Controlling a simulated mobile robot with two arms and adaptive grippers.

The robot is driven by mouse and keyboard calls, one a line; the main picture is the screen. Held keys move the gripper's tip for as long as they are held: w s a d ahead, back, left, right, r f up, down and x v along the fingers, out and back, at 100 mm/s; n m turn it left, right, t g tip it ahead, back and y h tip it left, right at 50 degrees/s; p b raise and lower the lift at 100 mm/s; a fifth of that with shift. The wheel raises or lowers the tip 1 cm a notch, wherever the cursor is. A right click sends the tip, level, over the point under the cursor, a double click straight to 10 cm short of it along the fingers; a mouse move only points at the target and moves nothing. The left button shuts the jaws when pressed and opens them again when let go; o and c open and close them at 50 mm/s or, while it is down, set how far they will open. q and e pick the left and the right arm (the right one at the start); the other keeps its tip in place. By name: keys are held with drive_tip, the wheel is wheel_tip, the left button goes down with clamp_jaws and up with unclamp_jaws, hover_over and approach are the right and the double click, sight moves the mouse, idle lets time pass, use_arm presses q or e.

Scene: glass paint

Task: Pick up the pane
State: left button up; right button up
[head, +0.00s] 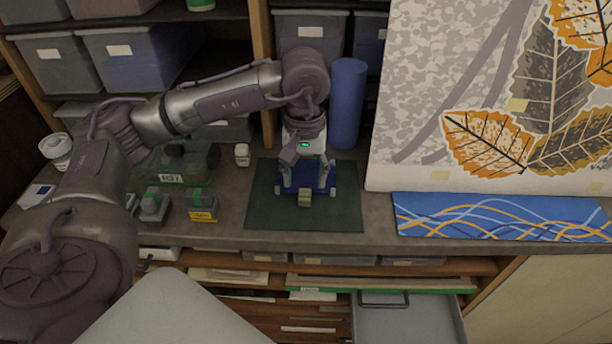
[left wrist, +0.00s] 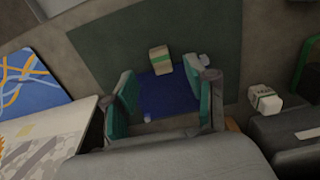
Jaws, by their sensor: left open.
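The pane appears to be the flat dark blue square (left wrist: 165,96) on the dark green mat (left wrist: 105,42) on the bench; in the head view its blue edge (head: 329,191) shows beside my gripper. My left gripper (head: 305,182) points down over it, open. In the left wrist view the two green-lined fingers of the gripper (left wrist: 166,104) stand apart, with the blue square between them. I cannot tell whether they touch it. A small tan, white and green block (left wrist: 160,60) sits at the square's edge. My right gripper is not in view.
A blue cylinder (head: 347,103) stands behind my gripper. A leaf-pattern panel (head: 440,90) and a blue wave-pattern panel (head: 500,217) are at the right. A small white container (head: 242,155) and yellow-labelled box (head: 202,206) are left of the mat. The mat's front is clear.

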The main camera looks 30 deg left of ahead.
sight(304, 196)
use_arm(q)
drive_tip(key=shift+f+p, duration=0.5)
drive_tip(key=shift+f, duration=0.1)
wheel_tip(304, 196, down, 4)
drive_tip(key=shift+a+r+p, duration=0.1)
drive_tip(key=shift+r+p, duration=0.1)
drive_tip(key=shift+p, duration=0.55)
drive_tip(key=shift+f, duration=0.35)
clamp_jaws()
